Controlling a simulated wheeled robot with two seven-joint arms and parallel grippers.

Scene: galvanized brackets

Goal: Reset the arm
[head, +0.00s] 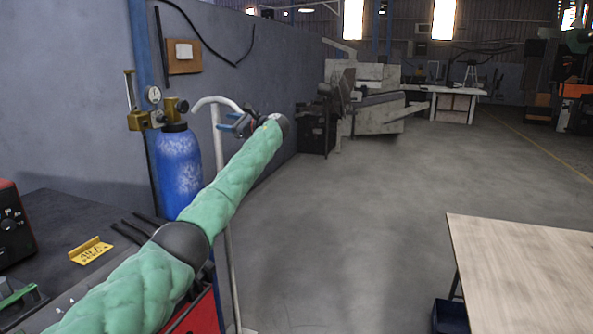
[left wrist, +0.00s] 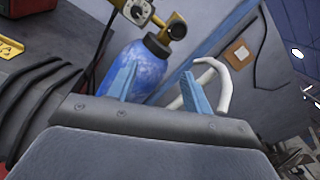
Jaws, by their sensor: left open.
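My left arm, in a green padded sleeve, reaches from the lower left up to the middle of the head view. My left gripper (head: 234,122) is at its far end, in front of the grey wall and beside the white handle of a cart. In the left wrist view the two blue fingers of my left gripper (left wrist: 160,88) stand apart with nothing between them. The blue gas cylinder (left wrist: 140,65) shows behind them. My right gripper is in neither view.
The blue gas cylinder (head: 179,165) with brass regulators stands by the wall. The middle floor is clear.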

